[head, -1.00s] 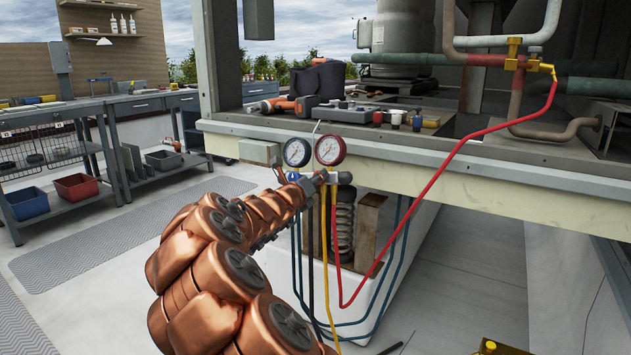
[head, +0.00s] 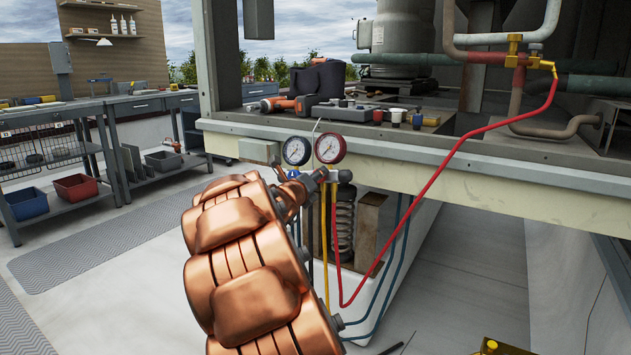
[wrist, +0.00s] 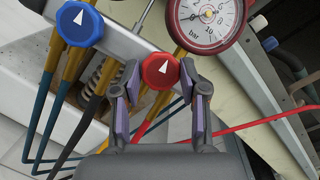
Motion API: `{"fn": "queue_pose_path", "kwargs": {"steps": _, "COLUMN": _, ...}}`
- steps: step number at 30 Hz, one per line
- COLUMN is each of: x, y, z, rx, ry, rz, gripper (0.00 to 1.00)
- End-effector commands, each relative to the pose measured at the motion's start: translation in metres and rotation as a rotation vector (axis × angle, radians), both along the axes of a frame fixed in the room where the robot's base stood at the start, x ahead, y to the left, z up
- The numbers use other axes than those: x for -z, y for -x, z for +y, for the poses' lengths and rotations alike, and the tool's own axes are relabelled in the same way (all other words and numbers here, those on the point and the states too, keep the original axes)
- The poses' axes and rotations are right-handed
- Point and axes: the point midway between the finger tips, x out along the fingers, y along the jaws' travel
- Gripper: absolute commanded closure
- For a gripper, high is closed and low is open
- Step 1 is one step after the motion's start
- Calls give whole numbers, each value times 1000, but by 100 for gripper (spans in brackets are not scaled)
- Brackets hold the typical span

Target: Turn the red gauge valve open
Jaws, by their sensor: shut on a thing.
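The red gauge valve (wrist: 161,70) is a round red knob with a white arrow, seen in the wrist view. My gripper (wrist: 160,88) has its two fingers on either side of the knob and is shut on it. In the head view my gripper (head: 318,177) is at the manifold just below the red-rimmed gauge (head: 330,148), and the knob is hidden there. The red-rimmed gauge also shows at the top of the wrist view (wrist: 207,16). The knob's arrow points up and slightly right in the wrist view.
A blue knob (wrist: 79,23) with a white arrow sits left of the red one on the same manifold. A blue gauge (head: 296,151) is beside the red gauge. A red hose (head: 437,180) runs up right to brass fittings. Blue and yellow hoses hang below.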

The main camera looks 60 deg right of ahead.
Motion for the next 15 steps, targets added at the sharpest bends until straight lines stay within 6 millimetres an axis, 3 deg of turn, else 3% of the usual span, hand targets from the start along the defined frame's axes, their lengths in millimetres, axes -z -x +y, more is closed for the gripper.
{"fn": "queue_pose_path", "kwargs": {"steps": 15, "x": 1, "y": 0, "z": 0, "rx": -37, "ry": -7, "rz": 102, "gripper": 92}}
